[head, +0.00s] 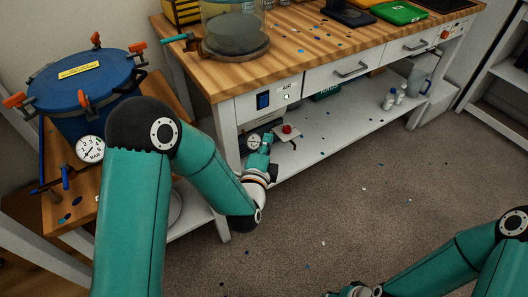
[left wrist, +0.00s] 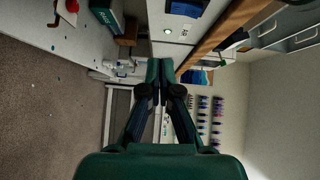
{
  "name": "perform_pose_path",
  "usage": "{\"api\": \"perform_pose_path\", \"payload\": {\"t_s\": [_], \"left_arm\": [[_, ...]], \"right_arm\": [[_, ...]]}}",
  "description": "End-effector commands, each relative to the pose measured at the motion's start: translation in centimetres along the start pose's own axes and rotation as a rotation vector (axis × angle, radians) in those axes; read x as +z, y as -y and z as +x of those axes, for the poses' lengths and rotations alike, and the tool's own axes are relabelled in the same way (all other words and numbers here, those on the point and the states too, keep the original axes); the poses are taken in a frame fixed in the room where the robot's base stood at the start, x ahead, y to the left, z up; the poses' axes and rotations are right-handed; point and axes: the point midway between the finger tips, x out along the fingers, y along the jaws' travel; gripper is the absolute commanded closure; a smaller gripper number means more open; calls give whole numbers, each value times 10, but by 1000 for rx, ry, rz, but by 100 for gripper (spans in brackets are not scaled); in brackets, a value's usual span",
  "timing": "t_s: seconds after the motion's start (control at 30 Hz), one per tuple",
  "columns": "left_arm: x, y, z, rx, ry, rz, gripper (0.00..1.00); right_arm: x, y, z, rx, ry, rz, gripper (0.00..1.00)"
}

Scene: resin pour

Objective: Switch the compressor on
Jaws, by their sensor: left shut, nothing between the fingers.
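The panel labelled AIR (head: 274,90) is on the front of the workbench, left of the drawers. It carries a blue rocker switch (head: 263,101) and a small round greenish lamp (head: 286,96). In the left wrist view the blue switch (left wrist: 184,8) is at the top edge, and the lamp (left wrist: 168,31) is just below it. My left gripper (head: 264,145) is below the panel, in front of the lower shelf, apart from the switch. In the left wrist view its fingers (left wrist: 160,66) are together and empty. My right gripper is mostly cut off at the bottom of the head view.
A gauge (head: 253,142) and a red knob (head: 287,129) are on the lower shelf beside my left gripper. A blue pressure pot (head: 75,95) with a dial (head: 90,149) stands at left. White bottles and a jug (head: 416,80) stand farther right.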

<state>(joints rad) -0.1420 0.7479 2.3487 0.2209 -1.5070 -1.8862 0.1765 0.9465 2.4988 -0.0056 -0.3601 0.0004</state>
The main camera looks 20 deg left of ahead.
Motion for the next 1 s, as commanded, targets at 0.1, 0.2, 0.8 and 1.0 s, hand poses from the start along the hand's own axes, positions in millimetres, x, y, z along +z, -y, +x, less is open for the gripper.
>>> {"api": "perform_pose_path", "payload": {"t_s": [0.1, 0.2, 0.8, 1.0], "left_arm": [[0, -3, -17, 1, 0, -1, 100], [0, -4, -25, 0, 1, -1, 100], [1, -4, -29, 0, 2, -1, 100], [29, -26, -27, 46, 58, 4, 100]], "right_arm": [[0, -1, 3, 0, 0, 0, 62], [0, -1, 4, 0, 0, 0, 62], [0, -1, 4, 0, 0, 0, 62], [0, -1, 4, 0, 0, 0, 62]]}}
